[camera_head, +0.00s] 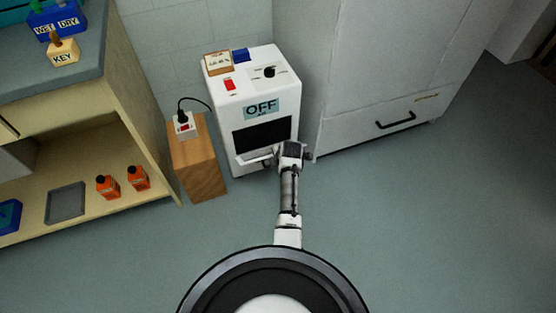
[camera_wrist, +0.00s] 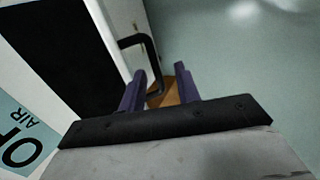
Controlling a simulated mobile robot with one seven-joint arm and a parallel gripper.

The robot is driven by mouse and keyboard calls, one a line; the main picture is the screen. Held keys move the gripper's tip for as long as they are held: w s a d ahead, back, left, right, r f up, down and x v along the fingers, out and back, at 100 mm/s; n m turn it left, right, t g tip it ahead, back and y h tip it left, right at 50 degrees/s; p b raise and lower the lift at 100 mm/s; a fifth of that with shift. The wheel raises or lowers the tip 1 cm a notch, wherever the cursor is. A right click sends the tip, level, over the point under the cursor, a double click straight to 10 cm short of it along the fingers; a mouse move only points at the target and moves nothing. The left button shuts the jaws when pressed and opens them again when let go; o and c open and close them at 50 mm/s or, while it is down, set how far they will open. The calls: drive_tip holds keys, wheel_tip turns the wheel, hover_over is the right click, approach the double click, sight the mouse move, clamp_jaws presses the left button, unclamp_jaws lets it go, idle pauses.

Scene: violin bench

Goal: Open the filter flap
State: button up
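A white machine (camera_head: 237,112) with an "OFF AIR" label (camera_head: 261,108) stands on the floor. Its front has a dark panel (camera_head: 262,136), which fills the upper left of the wrist view (camera_wrist: 60,50). A pale strip is at the panel's lower edge, partly hidden by my gripper (camera_head: 275,157); I cannot tell whether the flap is ajar. In the wrist view a black bent handle (camera_wrist: 147,45) sticks out from the machine's white edge. My gripper's two purple fingers (camera_wrist: 160,88) are apart, with the handle's far end between or just beyond them. Contact is unclear.
A wooden block (camera_head: 197,160) with a socket (camera_head: 184,125) stands left of the machine, its cord running to the machine. A cabinet with a drawer handle (camera_head: 395,120) is close on the right. A shelf bench (camera_head: 130,90) is at left. Floor at right is clear.

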drive_tip(key=s+d+r+p, duration=0.3)
drive_tip(key=s+r+p, duration=0.5)
drive_tip(key=s+p, duration=0.3)
drive_tip(key=shift+d+p, duration=0.25)
drive_tip(key=shift+p, duration=0.8)
drive_tip(key=shift+s, duration=0.1)
idle(0.4)
drive_tip(key=v, duration=1.3)
drive_tip(key=shift+r, duration=0.35)
